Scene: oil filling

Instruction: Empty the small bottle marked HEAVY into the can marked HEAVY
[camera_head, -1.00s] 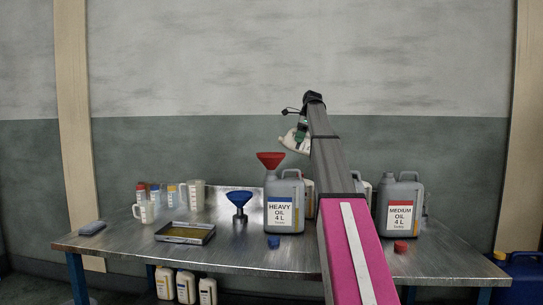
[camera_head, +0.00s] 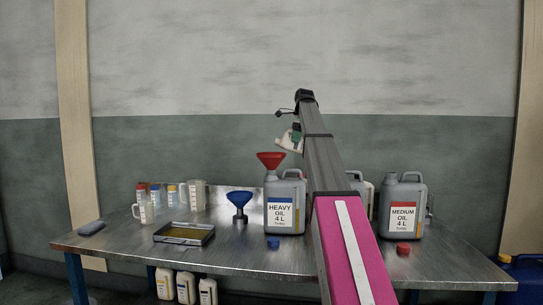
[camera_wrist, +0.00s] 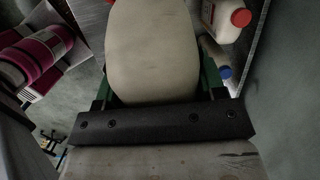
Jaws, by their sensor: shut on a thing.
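The can marked HEAVY OIL 4 L (camera_head: 285,205) stands grey and upright on the bench, with a red funnel (camera_head: 271,160) in its top. My gripper (camera_head: 297,131) is shut on a small cream bottle (camera_head: 287,141) and holds it tilted, above and slightly right of the red funnel, apart from it. In the wrist view the pale bottle body (camera_wrist: 155,50) lies between the green fingers. Its label and mouth are hidden, so I cannot read its marking or see any oil flow.
The MEDIUM can (camera_head: 404,205) stands at the right. A blue funnel (camera_head: 239,205), a tray (camera_head: 184,233) and several small bottles and jugs are left of the HEAVY can. A blue cap (camera_head: 273,243) and red cap (camera_head: 403,249) lie in front.

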